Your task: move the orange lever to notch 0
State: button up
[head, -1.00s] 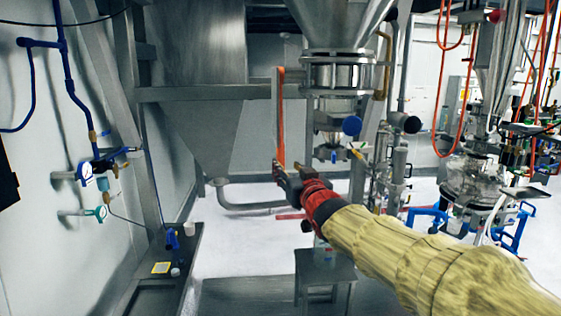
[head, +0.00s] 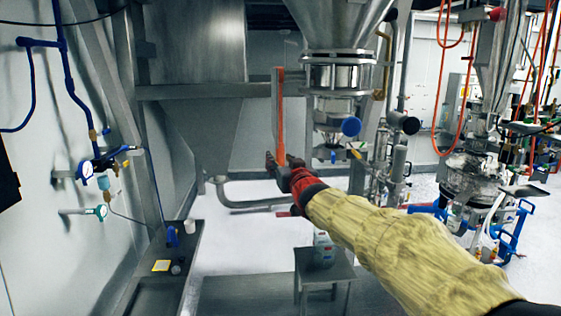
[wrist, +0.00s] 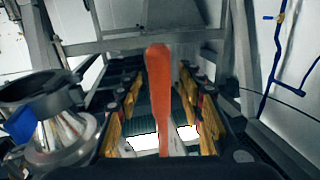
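The orange lever (head: 281,120) is a long, narrow, upright bar left of the sifter's steel body (head: 338,76) in the head view. In the wrist view the orange lever (wrist: 160,88) stands in the middle, with its rounded end up. My gripper (head: 281,166) is at the lever's lower end. In the wrist view my gripper (wrist: 158,105) is open, with one yellow-padded finger on each side of the lever and gaps between. I cannot see any notch marks or numbers.
A steel frame beam (head: 205,92) runs behind the lever. A small metal table (head: 325,270) with a small container stands below my arm. Gauges and blue pipes line the left wall.

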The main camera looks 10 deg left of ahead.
jog(key=shift+c, duration=1.2)
grip_shut()
